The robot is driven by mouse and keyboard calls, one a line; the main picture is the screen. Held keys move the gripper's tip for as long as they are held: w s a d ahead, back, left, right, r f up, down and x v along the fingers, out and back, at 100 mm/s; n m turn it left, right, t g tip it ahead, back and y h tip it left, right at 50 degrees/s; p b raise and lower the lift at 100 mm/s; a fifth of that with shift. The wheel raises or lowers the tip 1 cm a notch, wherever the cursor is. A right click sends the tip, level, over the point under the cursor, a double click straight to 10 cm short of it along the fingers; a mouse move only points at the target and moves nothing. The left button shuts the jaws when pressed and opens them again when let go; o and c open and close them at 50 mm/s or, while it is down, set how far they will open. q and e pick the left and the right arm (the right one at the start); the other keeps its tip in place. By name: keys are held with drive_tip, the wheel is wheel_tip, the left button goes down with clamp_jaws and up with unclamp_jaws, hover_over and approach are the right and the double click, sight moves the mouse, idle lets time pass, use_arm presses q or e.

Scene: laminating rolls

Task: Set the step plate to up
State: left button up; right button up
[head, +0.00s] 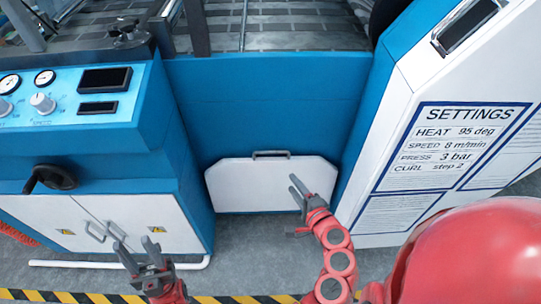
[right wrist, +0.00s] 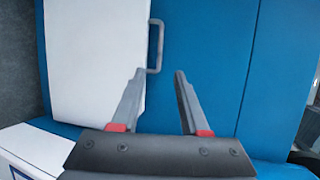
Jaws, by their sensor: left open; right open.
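The step plate (head: 250,188) is a white panel with cut upper corners, low on the blue machine front in the head view. Its grey bar handle (head: 271,154) is at its top edge. I cannot tell how far the plate is tilted. My right gripper (head: 296,184) is open and empty in front of the plate's right part. In the right wrist view the plate (right wrist: 95,60) is on the left, and the handle (right wrist: 160,46) lies just beyond the open fingertips (right wrist: 160,72), apart from them. My left gripper (head: 136,243) is open and empty near the white cabinet doors.
A control panel (head: 60,95) with gauges and a black crank (head: 50,179) is at left. White cabinet doors (head: 140,222) with handles are below. A white settings board (head: 455,150) is at right. A yellow-black floor stripe (head: 235,298) runs in front.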

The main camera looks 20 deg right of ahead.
drive_tip(key=b+x, duration=0.1)
drive_tip(key=x, duration=1.6)
drive_tip(key=shift+a+f+b, duration=0.1)
drive_tip(key=shift+f+b, duration=0.05)
drive_tip(key=shift+b, duration=0.25)
clamp_jaws()
idle(0.5)
